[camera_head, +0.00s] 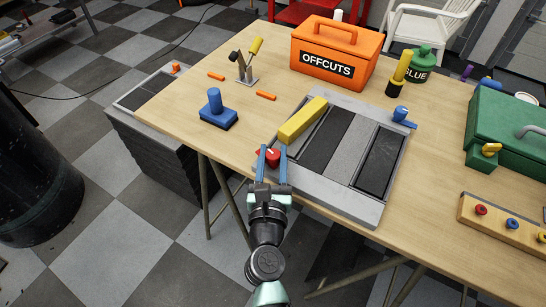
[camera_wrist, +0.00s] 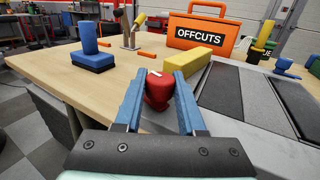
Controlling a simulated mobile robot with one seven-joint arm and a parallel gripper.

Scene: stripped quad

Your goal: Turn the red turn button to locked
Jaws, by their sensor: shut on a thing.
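The red turn button (camera_head: 272,154) sits at the near left corner of a grey panel (camera_head: 331,191). In the wrist view the red turn button (camera_wrist: 159,90) stands between my two blue fingers, with a small pale mark on its top. My gripper (camera_head: 272,152) is shut on it, and it also shows in the wrist view (camera_wrist: 158,84). The fingers hide the button's sides. I cannot tell from these views whether it stands at locked. A yellow block (camera_head: 303,120) lies on the panel just beyond the button.
A blue block with a knob (camera_head: 218,111) stands left on the table. The orange OFFCUTS box (camera_head: 334,57) is behind, with a green glue bottle (camera_head: 420,65) beside it. A green case (camera_head: 510,132) and a wooden strip with coloured knobs (camera_head: 505,222) are at right.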

